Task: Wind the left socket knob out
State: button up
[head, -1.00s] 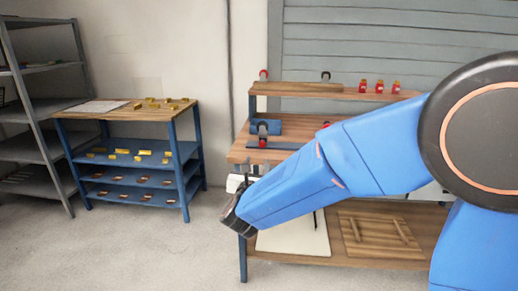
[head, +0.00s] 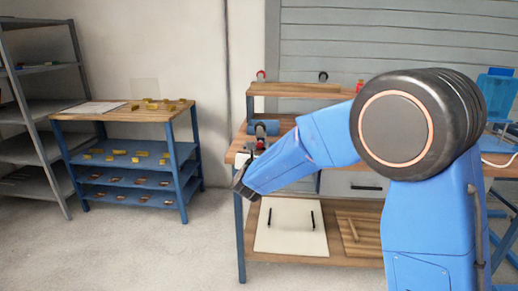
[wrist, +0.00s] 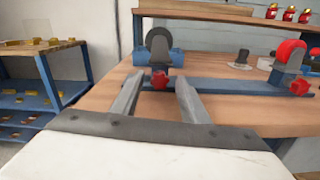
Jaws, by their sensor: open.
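The left socket knob (wrist: 160,82) is small and red, on the front of a blue clamp fixture (wrist: 178,60) with a dark round disc (wrist: 159,41) above. My gripper (wrist: 160,93) is open, its grey fingers reaching toward the knob, which shows between the fingertips. I cannot tell whether either finger touches it. In the head view my gripper (head: 243,165) is at the left front corner of the workbench, with the blue fixture (head: 264,127) just behind. A second red knob (wrist: 299,87) is on the right end of the blue rail, below a red wheel (wrist: 291,54).
The wooden workbench (wrist: 97,96) has a raised back shelf (wrist: 205,10) with several red items. A dark knob-like part (wrist: 242,57) stands between the fixtures. A blue rack (head: 182,172) with yellow pieces stands left, with open floor (head: 130,245) before it.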

grip_shut()
jog(key=shift+n, duration=3)
grip_release()
jog(key=shift+a, duration=0.1)
